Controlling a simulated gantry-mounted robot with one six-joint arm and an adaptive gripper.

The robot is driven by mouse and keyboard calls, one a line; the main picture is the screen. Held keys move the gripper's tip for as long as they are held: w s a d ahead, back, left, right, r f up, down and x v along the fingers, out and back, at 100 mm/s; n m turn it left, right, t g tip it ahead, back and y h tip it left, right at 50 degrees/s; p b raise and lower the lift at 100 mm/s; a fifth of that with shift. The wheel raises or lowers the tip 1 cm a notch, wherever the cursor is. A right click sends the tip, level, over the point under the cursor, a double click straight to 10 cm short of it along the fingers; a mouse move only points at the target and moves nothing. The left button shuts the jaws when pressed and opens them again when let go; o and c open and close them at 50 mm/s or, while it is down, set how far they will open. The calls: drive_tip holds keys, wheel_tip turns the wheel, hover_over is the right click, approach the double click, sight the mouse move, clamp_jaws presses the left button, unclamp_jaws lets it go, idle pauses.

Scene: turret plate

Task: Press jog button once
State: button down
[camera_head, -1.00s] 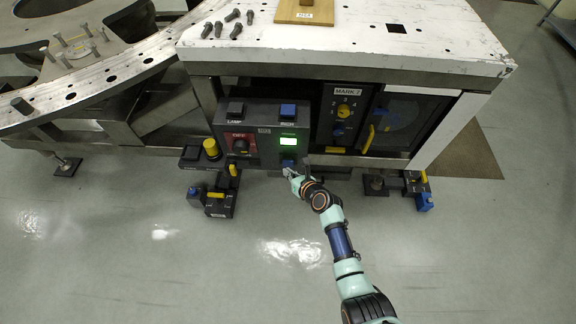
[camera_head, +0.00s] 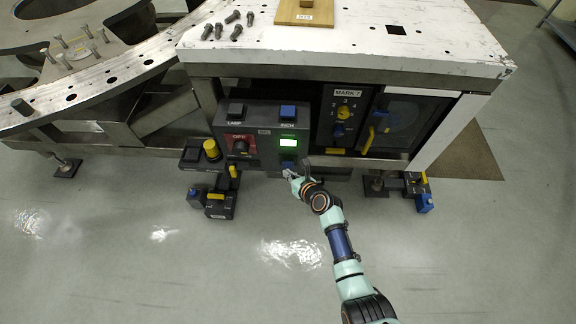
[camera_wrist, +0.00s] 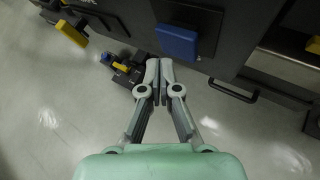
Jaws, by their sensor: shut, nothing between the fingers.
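A dark control box (camera_head: 262,133) hangs under the left end of the white bench top. Its front carries a lit green display (camera_head: 288,142), with a blue button (camera_head: 288,163) below it. That is likely the blue block (camera_wrist: 176,40) in the wrist view. A second blue button (camera_head: 288,110) sits on top of the box, with a small label under it. I cannot read the word jog on either. My gripper (camera_head: 288,174) is shut and empty, just below the lower blue button. In the wrist view its fingertips (camera_wrist: 159,64) sit close beside the blue block; contact is unclear.
A red switch plate (camera_head: 241,146) and a black top button (camera_head: 236,109) are left of the display. A dial panel (camera_head: 343,116) and a yellow-handled door (camera_head: 371,137) are to the right. Clamps (camera_head: 216,204) stand on the floor below.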

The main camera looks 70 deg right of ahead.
drive_tip(key=shift+d, duration=0.1)
idle(0.3)
drive_tip(key=shift+w+d, duration=0.2)
drive_tip(key=shift+d, duration=0.15)
drive_tip(key=shift+w+d, duration=0.15)
drive_tip(key=shift+d, duration=0.45)
idle(0.9)
drive_tip(key=shift+a+r, duration=0.1)
drive_tip(key=shift+s+a+p, duration=0.3)
drive_tip(key=shift+a+p, duration=0.35)
drive_tip(key=shift+a, duration=0.25)
